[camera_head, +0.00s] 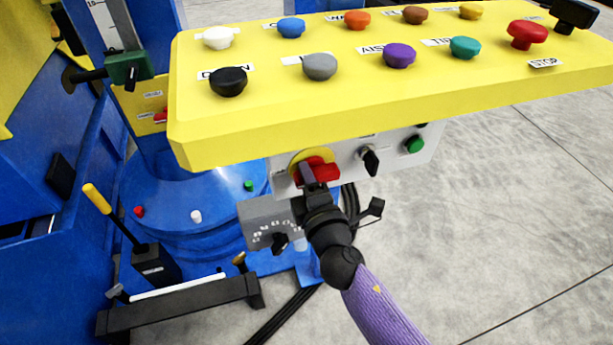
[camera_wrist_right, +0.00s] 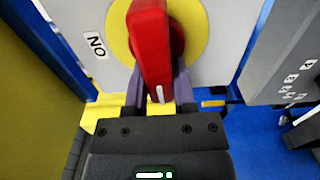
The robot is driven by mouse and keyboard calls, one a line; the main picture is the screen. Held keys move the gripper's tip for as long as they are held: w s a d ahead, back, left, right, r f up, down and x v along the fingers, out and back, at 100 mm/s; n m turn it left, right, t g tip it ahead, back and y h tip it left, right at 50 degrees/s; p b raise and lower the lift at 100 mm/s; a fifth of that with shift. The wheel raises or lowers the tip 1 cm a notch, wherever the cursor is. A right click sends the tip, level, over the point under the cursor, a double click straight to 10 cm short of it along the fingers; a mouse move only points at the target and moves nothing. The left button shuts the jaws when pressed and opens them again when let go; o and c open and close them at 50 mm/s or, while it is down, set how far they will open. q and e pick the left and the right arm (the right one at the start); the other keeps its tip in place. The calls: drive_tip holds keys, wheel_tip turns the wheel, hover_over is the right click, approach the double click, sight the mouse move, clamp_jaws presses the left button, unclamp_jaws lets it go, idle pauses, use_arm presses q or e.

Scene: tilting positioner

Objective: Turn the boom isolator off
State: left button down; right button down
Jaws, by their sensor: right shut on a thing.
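The isolator is a red rotary handle (camera_head: 318,170) on a round yellow plate (camera_head: 297,160), on the pale panel below the yellow button console. In the right wrist view the red handle (camera_wrist_right: 150,45) stands close to upright in the picture, over its yellow disc (camera_wrist_right: 196,38). A label reading "NO" (camera_wrist_right: 96,45) is on the panel to its left. My right gripper (camera_head: 308,180) is shut on the handle, and its fingers (camera_wrist_right: 160,88) lie on both sides of the handle's lower end. I cannot tell from the head view which label the handle points to. My left gripper is not in view.
The yellow console (camera_head: 270,125) with several coloured buttons overhangs the panel closely. Right of the isolator are a black selector knob (camera_head: 370,160) and a green button (camera_head: 414,144). A grey box with a dial (camera_head: 258,212) sits below left. The floor at right is clear.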

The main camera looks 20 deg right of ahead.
drive_tip(key=shift+c, duration=2.2)
unclamp_jaws()
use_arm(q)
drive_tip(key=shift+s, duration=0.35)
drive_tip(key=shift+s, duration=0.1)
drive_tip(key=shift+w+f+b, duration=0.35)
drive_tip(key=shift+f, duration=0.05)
use_arm(e)
drive_tip(key=s, duration=1)
drive_tip(key=shift+d, duration=0.15)
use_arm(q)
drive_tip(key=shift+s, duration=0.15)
use_arm(e)
drive_tip(key=shift+f, duration=0.1)
